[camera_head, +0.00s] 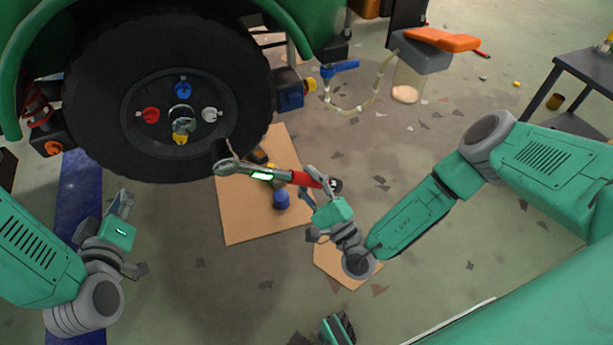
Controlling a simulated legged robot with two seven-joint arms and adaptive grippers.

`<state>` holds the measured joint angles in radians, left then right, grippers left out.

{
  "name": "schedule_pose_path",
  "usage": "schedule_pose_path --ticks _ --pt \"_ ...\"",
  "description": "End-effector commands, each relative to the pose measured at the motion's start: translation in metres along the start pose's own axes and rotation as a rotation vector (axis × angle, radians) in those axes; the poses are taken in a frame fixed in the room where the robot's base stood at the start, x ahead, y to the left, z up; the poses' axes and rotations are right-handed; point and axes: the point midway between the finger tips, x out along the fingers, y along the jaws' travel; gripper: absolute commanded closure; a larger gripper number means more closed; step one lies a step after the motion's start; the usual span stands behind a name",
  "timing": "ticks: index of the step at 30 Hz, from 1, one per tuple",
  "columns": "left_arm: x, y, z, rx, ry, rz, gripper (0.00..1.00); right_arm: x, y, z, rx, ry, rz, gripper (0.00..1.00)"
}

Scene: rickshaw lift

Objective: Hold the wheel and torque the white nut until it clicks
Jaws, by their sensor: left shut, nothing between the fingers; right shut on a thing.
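The wheel (95,110) is a large black tyre on the green vehicle at the upper left. Its hub carries a white nut (210,115) on the right, a red nut (151,115) on the left, a blue nut (183,90) at the top and a yellow nut (181,139) at the bottom. My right gripper (318,184) is shut on the red handle of a torque wrench (262,174).
Cardboard (245,218) lies on the floor under the wrench, with a blue cylinder (281,200) on it. A blue-handled valve with a hose (340,68) is right of the wheel. A grey container with an orange top (440,40) and a dark table (590,68) stand further right.

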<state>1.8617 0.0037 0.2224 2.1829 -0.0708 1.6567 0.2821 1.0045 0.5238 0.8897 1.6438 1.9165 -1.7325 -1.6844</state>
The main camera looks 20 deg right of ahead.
Motion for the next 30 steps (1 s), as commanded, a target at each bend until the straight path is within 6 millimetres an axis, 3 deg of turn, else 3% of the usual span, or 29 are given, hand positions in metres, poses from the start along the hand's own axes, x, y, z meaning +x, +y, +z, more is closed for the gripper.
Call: schedule_pose_path --ticks 13,25,30 --pt "-0.010 0.000 0.001 0.000 -0.002 -0.001 1.00 0.001 -0.001 0.001 0.002 -0.001 -0.003 1.00" --pt "-0.094 -0.001 0.002 0.000 -0.007 -0.003 1.00 0.001 -0.001 0.001 0.002 -0.001 -0.003 1.00" --pt "-0.109 -0.002 0.003 -0.005 -0.007 -0.005 1.00 0.001 -0.001 0.001 0.001 -0.001 -0.003 1.00"
